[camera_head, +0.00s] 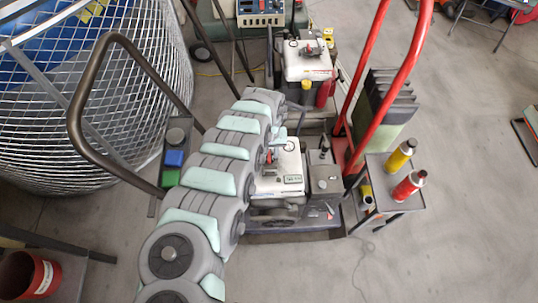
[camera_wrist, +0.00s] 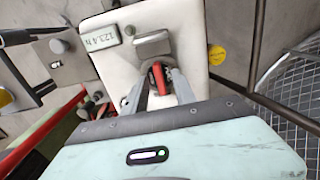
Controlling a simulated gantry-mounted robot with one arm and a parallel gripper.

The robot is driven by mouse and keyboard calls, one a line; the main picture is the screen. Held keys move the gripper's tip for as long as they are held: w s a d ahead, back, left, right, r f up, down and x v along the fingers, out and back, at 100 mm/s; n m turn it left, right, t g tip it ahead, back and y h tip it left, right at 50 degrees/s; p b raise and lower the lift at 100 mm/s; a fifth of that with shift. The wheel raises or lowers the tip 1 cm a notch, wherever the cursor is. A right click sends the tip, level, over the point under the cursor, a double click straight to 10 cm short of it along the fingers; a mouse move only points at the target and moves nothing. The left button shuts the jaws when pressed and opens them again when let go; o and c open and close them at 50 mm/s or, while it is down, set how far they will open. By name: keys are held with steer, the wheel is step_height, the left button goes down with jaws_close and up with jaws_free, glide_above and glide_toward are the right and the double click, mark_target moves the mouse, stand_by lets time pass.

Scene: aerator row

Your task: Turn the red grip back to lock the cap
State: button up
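In the wrist view the red grip (camera_wrist: 160,78) stands on the white-topped aerator unit (camera_wrist: 112,66), close to a grey bracket. My gripper (camera_wrist: 161,76) reaches down over it with one grey finger on each side. The fingers look apart, with narrow gaps beside the red grip; I cannot make out any contact. In the head view the white unit (camera_head: 291,160) sits beside my arm. A bit of the red grip (camera_head: 269,157) shows at its left edge, while my gripper is largely hidden by the arm.
A second white unit (camera_head: 305,66) stands behind. A red tubular handle (camera_head: 387,95) rises on the right, near a side table (camera_head: 396,203) with a yellow bottle (camera_head: 400,155) and a red bottle (camera_head: 408,186). A brown rail (camera_head: 76,115) and wire basket (camera_head: 85,130) stand left.

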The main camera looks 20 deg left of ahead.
steer(key=shift+f, duration=0.3)
steer(key=shift+c, duration=0.2)
jaws_close()
stand_by(0.3)
